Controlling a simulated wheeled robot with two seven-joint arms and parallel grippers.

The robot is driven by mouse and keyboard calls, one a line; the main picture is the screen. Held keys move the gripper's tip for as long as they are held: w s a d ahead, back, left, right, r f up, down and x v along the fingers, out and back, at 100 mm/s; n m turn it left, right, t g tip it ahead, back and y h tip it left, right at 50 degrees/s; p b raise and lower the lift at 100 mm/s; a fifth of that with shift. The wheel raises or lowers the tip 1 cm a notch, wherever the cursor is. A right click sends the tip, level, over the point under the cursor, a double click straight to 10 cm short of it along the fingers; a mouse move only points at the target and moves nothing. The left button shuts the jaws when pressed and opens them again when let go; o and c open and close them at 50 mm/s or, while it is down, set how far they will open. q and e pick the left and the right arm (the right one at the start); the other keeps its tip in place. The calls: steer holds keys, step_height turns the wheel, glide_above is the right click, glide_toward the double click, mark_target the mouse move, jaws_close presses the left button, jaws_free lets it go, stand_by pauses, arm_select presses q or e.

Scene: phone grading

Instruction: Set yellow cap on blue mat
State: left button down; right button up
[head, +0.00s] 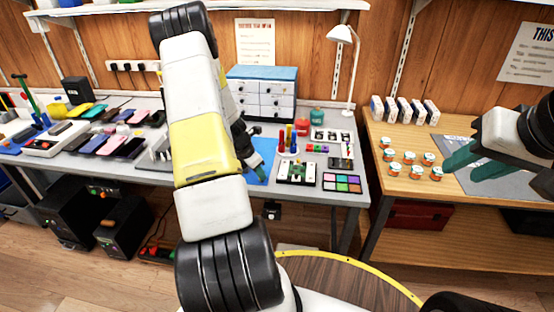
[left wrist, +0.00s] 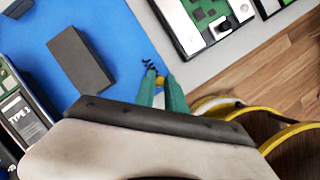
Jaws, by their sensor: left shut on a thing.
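The yellow cap (left wrist: 160,80) is a small yellow piece between the teal fingertips of my left gripper (left wrist: 160,92) in the left wrist view. The gripper is shut on it, over the right edge of the blue mat (left wrist: 115,25). I cannot tell whether the cap touches the mat. In the head view the mat (head: 267,148) is partly hidden behind my left arm, and the cap cannot be made out. My right gripper (head: 462,165) is above the wooden table at the right, its teal fingers apart and empty.
A dark grey block (left wrist: 80,60) lies on the mat, and a small dark coil (left wrist: 149,68) is just beyond the left fingertips. A device with a green circuit board (left wrist: 205,22) lies right of the mat. Several orange-and-white jars (head: 409,157) stand on the wooden table (head: 395,205).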

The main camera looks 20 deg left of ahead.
arm_select(q)
steer(key=shift+f, duration=0.4)
stand_by(1.0)
steer(key=c, duration=1.3)
jaws_free()
steer(key=o, duration=0.4)
steer(key=shift+r, duration=0.7)
steer(key=shift+r, duration=3.4)
